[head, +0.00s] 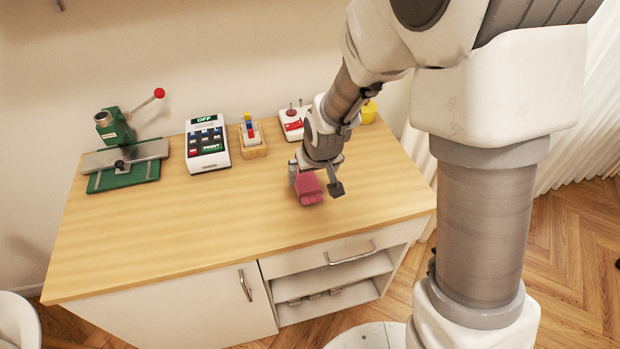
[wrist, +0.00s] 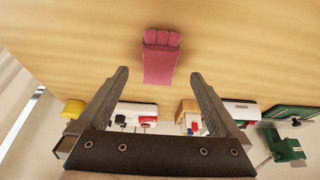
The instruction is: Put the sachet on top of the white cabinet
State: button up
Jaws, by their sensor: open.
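The pink sachet (head: 308,188) lies on the wooden top of the white cabinet (head: 175,232), toward its right part. It also shows in the wrist view (wrist: 161,58), ahead of the fingers. My gripper (head: 318,186) is just above and beside the sachet in the head view, and its fingers hide part of it. The cabinet's white front shows a door with a handle at the left and a drawer above an open shelf at the right.
Along the back of the top stand a green press with a red knob (head: 118,135), a white keypad device (head: 207,143), a wooden block with coloured pieces (head: 251,137), a white and red box (head: 292,122) and a yellow object (head: 369,111). The front left of the top is clear.

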jog(key=s+d+r+m, duration=0.1)
jog(key=s+d+r, duration=0.2)
jog(key=r, duration=0.3)
jog(key=s+d+r+t, duration=0.1)
jog(key=s+d+r, duration=0.25)
jog(key=r, duration=0.25)
jog(key=s+d+r+m, duration=0.1)
jog(key=s+d+r, duration=0.25)
jog(key=r, duration=0.25)
jog(key=s+d+r, duration=0.2)
jog(key=s, duration=0.3)
jog(key=s+d+r+m+h, duration=0.1)
jog(key=s+r, duration=0.1)
jog(key=s, duration=0.4)
jog(key=shift+d+p, duration=0.35)
jog(key=shift+r, duration=0.1)
